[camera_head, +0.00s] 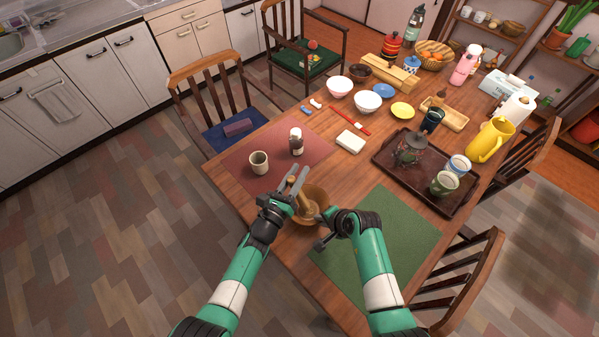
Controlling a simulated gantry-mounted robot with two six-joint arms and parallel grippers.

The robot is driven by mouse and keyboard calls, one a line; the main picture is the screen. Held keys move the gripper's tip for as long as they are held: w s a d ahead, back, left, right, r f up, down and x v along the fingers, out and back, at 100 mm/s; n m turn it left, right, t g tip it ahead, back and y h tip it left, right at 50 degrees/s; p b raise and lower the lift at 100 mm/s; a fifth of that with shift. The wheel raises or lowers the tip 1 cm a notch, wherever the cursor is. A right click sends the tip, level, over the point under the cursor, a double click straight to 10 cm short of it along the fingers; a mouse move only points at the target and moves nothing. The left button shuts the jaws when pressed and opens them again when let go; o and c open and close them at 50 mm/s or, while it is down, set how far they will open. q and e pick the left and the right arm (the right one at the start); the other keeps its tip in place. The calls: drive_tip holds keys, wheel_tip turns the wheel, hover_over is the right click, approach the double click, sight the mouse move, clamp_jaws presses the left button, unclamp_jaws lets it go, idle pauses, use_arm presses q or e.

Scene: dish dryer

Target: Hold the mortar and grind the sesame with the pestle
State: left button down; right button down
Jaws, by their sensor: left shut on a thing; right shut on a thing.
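The wooden mortar (319,194) is a brown bowl near the table's front edge, between the red-brown and green mats. The light wooden pestle (306,207) stands tilted inside it, its upper part mostly hidden by my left gripper. My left gripper (297,181) is over the mortar's left side, shut on the pestle. My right gripper (321,241) is at the mortar's front right side, shut on its rim; the contact is small and partly hidden. Sesame inside the mortar cannot be made out.
The green mat (390,250) at right is clear. A dark tray (466,195) with teapot and cups lies beyond it.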

use_arm(q)
drive_tip(key=shift+s+a+f, duration=0.25)
drive_tip(key=shift+a+f, duration=0.2)
drive_tip(key=shift+a, duration=0.2)
drive_tip(key=shift+s+d+f, duration=0.1)
drive_tip(key=shift+s+d, duration=0.1)
drive_tip(key=shift+s, duration=0.4)
drive_tip(key=shift+s+d+f, duration=0.1)
drive_tip(key=shift+s+d, duration=0.15)
drive_tip(key=shift+d, duration=0.55)
drive_tip(key=shift+w+d+f, duration=0.15)
drive_tip(key=shift+w+d, duration=0.15)
drive_tip(key=shift+d, duration=0.4)
drive_tip(key=shift+a, duration=0.1)
